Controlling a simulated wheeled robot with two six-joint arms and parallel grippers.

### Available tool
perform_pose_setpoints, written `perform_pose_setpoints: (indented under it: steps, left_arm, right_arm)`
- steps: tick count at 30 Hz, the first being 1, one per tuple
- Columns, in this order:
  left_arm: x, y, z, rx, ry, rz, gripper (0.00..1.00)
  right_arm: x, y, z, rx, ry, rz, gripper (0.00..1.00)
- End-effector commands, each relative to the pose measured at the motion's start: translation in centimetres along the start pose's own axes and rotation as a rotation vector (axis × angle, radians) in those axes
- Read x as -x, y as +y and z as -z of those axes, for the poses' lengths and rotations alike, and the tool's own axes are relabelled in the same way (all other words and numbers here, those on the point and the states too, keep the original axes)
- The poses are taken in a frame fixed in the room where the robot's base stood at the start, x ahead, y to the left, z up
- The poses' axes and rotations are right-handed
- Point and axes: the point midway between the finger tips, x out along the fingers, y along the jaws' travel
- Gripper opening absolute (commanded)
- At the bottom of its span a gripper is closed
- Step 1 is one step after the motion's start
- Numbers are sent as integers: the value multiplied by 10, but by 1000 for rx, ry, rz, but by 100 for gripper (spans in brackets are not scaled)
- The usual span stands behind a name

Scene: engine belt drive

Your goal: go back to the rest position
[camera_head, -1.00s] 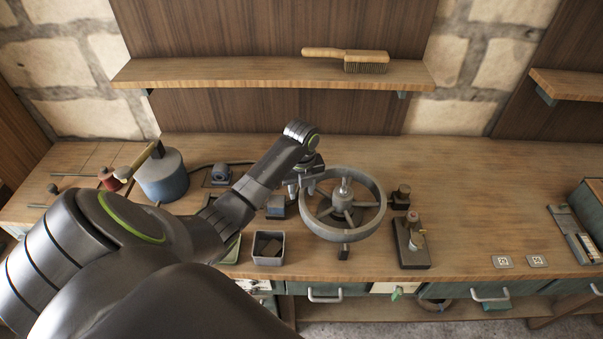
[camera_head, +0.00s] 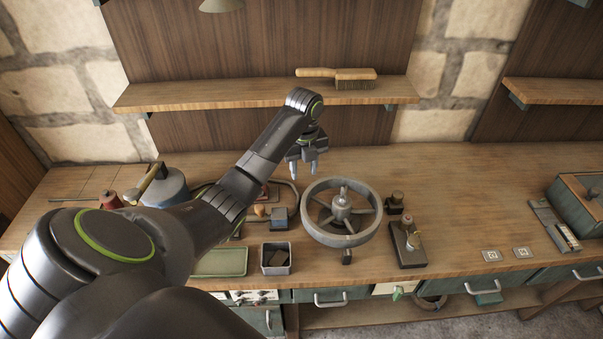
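My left gripper (camera_head: 304,170) hangs above the back part of the workbench (camera_head: 460,180), behind and left of the grey spoked wheel (camera_head: 365,229). Its two fingers point down and stand apart, with nothing visible between them. It is clear of the wheel. My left arm crosses the lower left of the view and hides part of the bench. My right gripper is not in view.
A small bin (camera_head: 276,270) and a green tray (camera_head: 220,263) stand at the front edge. A dark block fixture (camera_head: 407,254) is right of the wheel. A shelf (camera_head: 200,93) holding a brush (camera_head: 355,74) overhangs the back. The bench right of the fixture is mostly clear.

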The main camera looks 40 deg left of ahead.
Motion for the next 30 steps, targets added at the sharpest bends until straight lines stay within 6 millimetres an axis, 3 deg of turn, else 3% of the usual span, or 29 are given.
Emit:
perform_pose_setpoints:
  steps: [6,13,17,24,30]
  left_arm:
    - [0,0,0,0,0,0,38]
    - [-2,1,1,7,-1,-1,38]
    - [-21,12,12,93,-13,0,38]
    - [-81,58,66,517,-60,50,38]
    - [-110,107,118,936,-74,130,38]
  right_arm:
    - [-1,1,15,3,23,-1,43]
    - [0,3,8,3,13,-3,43]
    - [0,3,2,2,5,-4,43]
    - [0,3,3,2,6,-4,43]
    - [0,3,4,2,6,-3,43]
